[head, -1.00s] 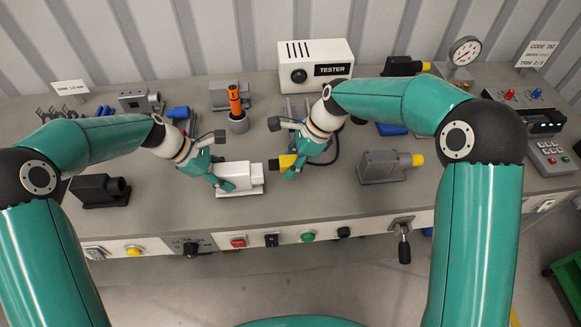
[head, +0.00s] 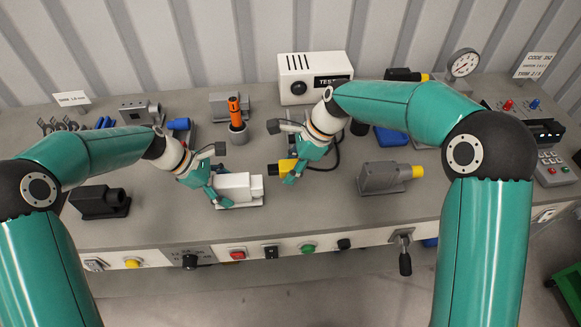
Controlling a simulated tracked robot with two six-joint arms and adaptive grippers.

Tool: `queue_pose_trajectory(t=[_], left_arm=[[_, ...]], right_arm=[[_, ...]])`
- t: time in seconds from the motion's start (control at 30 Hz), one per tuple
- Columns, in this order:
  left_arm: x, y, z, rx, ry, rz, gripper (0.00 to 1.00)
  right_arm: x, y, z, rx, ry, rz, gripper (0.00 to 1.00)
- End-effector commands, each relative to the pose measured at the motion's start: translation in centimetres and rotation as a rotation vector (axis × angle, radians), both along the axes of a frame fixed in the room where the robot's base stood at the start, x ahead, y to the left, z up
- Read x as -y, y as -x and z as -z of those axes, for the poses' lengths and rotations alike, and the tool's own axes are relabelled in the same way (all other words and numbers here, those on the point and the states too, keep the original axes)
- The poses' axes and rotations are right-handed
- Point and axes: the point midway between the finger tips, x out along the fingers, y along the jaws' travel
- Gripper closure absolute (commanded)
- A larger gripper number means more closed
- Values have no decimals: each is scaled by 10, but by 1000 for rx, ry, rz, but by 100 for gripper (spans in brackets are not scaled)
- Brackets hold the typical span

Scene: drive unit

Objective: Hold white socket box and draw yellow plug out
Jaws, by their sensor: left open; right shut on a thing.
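The white socket box (head: 237,186) lies on its pale base on the bench, in front of the middle. My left gripper (head: 221,197) is open at the box's left end, with a finger close to its front left side; I cannot tell whether it touches. My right gripper (head: 289,175) is shut on the yellow plug (head: 284,165), up and to the right of the box. The plug's dark front end points left and looks clear of the box's right end. The gripper fingers partly hide the plug. A black cable shows behind my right gripper.
A grey housing with a yellow end (head: 385,178) stands to the right. A black housing (head: 99,202) stands to the left. An orange-handled tool in a grey holder (head: 237,130) and the white tester (head: 297,88) stand behind. Front bench space between the housings is mostly clear.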

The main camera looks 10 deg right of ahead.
Motion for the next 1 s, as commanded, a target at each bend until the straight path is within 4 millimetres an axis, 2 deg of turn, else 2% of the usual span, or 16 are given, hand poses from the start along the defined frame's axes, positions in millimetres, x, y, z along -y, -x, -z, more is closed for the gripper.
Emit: queue_pose_trajectory(t=[0.27,0.37,0.7,1.0], left_arm=[[-5,-1,-7,4,0,-1,25],[-12,-2,-18,6,-1,-3,25],[-50,-2,-72,3,-1,-2,25],[-69,-1,-99,0,0,-2,25]], right_arm=[[0,0,0,0,0,0,100],[0,0,0,0,0,0,100],[0,0,0,0,0,0,100],[0,0,0,0,0,0,100]])
